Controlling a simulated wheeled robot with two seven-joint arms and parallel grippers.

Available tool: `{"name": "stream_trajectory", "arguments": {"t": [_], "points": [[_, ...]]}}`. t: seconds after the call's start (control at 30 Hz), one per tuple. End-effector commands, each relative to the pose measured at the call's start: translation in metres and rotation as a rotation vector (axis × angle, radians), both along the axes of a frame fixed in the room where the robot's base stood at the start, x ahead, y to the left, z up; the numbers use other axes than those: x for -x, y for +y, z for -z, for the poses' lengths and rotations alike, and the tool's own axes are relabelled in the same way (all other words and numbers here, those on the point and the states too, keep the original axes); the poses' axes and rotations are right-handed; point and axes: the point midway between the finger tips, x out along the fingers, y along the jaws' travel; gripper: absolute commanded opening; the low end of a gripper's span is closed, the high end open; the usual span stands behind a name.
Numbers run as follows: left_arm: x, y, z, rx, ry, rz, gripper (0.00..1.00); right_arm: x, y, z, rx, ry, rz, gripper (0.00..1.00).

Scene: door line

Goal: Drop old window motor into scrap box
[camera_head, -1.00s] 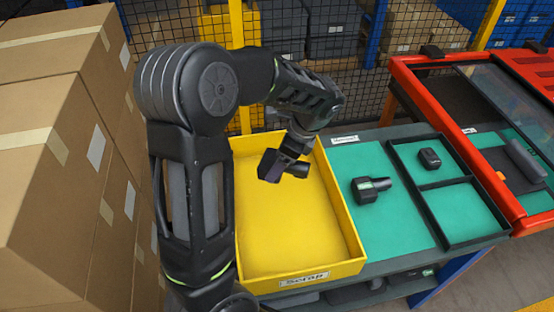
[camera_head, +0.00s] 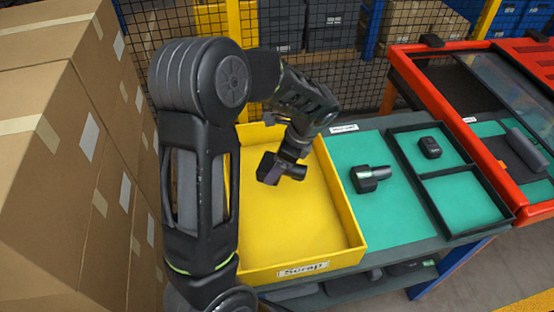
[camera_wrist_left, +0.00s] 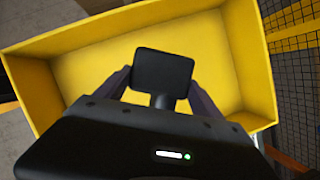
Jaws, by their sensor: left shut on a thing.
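The old window motor (camera_head: 269,169) is a dark, boxy part with a short cylinder. My left gripper (camera_head: 284,163) is shut on it and holds it over the yellow scrap box (camera_head: 315,267), which carries a label on its front. In the left wrist view the motor (camera_wrist_left: 163,74) sits between the fingers of the left gripper (camera_wrist_left: 158,90), with the bare yellow floor of the scrap box (camera_wrist_left: 95,70) behind it. Its height above the floor is hard to judge. My right gripper is not in view.
A second dark motor (camera_head: 371,179) lies on the green mat (camera_head: 385,222) to the right. A black divided tray (camera_head: 462,203) holds a small dark part (camera_head: 429,147). A red-framed door (camera_head: 430,110) is further right. Stacked cardboard boxes (camera_head: 45,190) stand close on the left.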

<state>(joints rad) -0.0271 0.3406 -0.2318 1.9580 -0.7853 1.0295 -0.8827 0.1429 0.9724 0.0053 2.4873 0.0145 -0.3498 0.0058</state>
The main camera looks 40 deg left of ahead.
Motion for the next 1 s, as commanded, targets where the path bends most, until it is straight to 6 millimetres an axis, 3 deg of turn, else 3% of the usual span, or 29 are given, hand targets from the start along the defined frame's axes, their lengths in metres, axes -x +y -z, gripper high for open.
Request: {"name": "stream_trajectory", "arguments": {"t": [0.03,0.3,0.8,0.83,1.0], "points": [[0.000,0.000,0.014,-0.001,0.000,0.000,0.04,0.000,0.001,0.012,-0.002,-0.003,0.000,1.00],[0.000,0.000,0.041,0.000,-0.001,-0.001,0.04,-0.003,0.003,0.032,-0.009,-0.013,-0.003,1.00],[0.000,0.000,0.047,0.000,-0.001,-0.001,0.04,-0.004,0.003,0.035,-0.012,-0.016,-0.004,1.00],[0.000,0.000,0.047,0.000,-0.001,-0.001,0.80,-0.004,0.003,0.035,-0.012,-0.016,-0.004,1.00],[0.000,0.000,0.047,0.000,-0.001,0.000,0.93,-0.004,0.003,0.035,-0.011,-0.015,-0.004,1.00]]}}
